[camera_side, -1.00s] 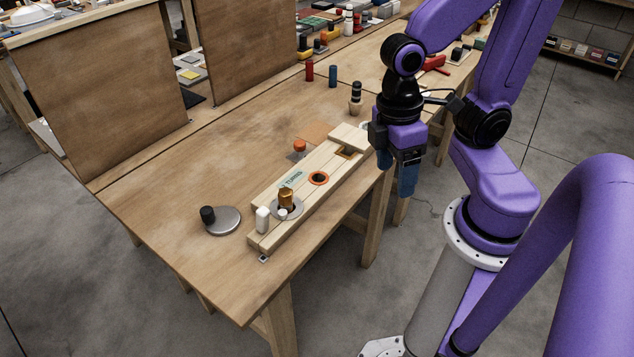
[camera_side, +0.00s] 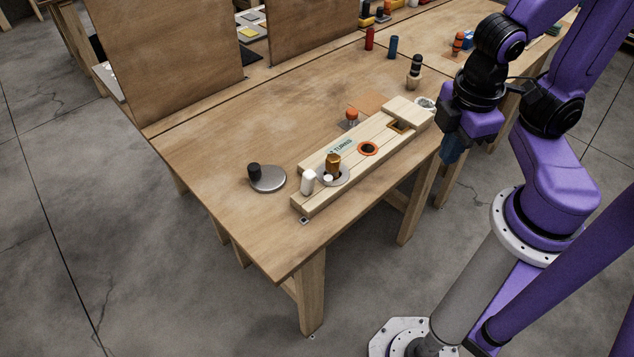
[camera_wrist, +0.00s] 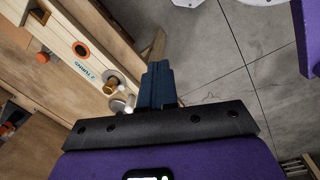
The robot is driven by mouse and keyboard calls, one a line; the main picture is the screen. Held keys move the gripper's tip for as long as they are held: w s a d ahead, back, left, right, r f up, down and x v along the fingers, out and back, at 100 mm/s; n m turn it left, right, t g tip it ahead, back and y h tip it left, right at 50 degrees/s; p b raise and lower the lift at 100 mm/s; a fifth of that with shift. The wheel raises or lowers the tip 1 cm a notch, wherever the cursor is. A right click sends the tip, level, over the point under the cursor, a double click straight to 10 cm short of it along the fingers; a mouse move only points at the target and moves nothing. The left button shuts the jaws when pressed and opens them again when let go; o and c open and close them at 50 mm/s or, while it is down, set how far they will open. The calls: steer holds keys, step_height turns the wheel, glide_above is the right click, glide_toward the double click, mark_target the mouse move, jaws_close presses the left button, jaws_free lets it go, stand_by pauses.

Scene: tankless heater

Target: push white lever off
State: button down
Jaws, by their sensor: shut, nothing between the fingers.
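The white lever (camera_side: 308,181) is a short rounded white peg standing upright at the near left end of the wooden heater board (camera_side: 385,162). Beside it a brass cylinder (camera_side: 333,163) stands on a grey disc. My gripper (camera_side: 452,150) points down just off the right edge of the table, past the far end of the board and well apart from the lever. In the wrist view my fingers (camera_wrist: 157,72) are together and empty, over the floor beside the board. A small white piece (camera_wrist: 128,111) shows near the fingers there; I cannot tell if it is the lever.
An orange-ringed hole (camera_side: 368,149) and a square recess are in the board. A grey disc with a black knob (camera_side: 267,178) lies to its left. An orange-topped peg (camera_side: 352,118) stands behind it. The table's left part is clear.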

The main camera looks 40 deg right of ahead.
steer(key=w+f+t+h, duration=0.3)
steer(key=w+f+t, duration=0.1)
steer(key=w, duration=0.1)
steer(key=n+t+y, duration=0.4)
steer(key=n+t, duration=0.1)
glide_toward(312, 186)
step_height(312, 186, down, 4)
steer(key=shift+s+f, duration=0.15)
steer(key=shift+f, duration=0.1)
steer(key=w, duration=0.3)
steer(key=shift+w+a+r, duration=0.1)
steer(key=shift+r, duration=0.05)
steer(key=shift+w+r, duration=0.15)
steer(key=shift+w, duration=0.4)
